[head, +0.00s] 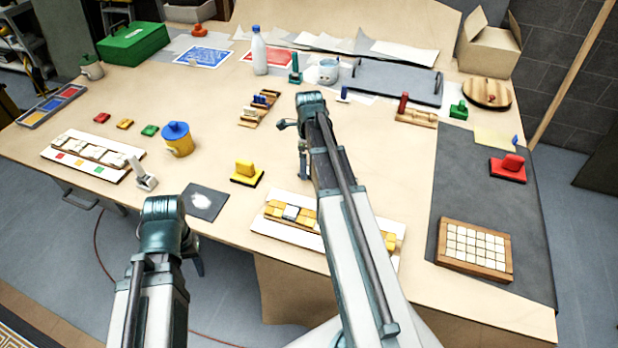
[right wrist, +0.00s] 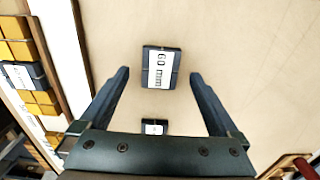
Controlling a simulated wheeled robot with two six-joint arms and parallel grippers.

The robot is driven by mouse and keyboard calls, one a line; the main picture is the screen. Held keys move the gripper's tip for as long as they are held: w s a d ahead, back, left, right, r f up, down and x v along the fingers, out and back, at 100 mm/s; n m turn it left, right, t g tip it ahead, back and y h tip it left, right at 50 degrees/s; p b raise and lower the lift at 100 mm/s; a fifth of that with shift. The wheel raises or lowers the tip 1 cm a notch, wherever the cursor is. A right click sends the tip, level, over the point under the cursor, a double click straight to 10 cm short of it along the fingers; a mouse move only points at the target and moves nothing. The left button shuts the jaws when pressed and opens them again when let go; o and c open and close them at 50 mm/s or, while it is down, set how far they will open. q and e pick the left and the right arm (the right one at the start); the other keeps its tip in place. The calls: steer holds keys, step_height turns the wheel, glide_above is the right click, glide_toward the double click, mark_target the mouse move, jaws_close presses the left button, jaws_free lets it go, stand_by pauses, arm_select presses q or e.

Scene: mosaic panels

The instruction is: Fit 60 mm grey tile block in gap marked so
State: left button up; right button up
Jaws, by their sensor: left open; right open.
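A dark grey block (right wrist: 161,67) with a white label reading "60 mm" lies on the table in the right wrist view. My right gripper (right wrist: 158,76) is open, with one finger to each side of the block and no visible contact. The head view does not show this block; my right arm covers that area. The mosaic panel (head: 268,226), a white board with yellow tiles and a grey piece (head: 291,213), lies near the table's front edge; it also shows in the right wrist view (right wrist: 66,45). My left gripper (head: 197,264) is open and empty at the front left.
A smaller labelled dark block (right wrist: 154,127) lies nearer the right gripper's palm. A yellow-handled tool (head: 246,173) stands left of my right arm. A wooden tray of cream tiles (head: 474,277) sits on the dark mat (head: 455,190). A second panel (head: 60,163) is at the left.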

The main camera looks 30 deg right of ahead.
step_height(320, 180, down, 2)
steer(key=shift+f+b, duration=0.1)
steer(key=shift+b, duration=0.45)
arm_select(q)
steer(key=shift+f, duration=0.95)
arm_select(e)
steer(key=c, duration=1.5)
steer(key=shift+c, duration=0.2)
arm_select(q)
steer(key=shift+r, duration=0.1)
arm_select(e)
steer(key=shift+r, duration=0.25)
arm_select(q)
step_height(320, 180, up, 9)
steer(key=p, duration=0.9)
steer(key=shift+f, duration=0.2)
arm_select(e)
step_height(320, 180, up, 8)
steer(key=shift+r, duration=0.25)
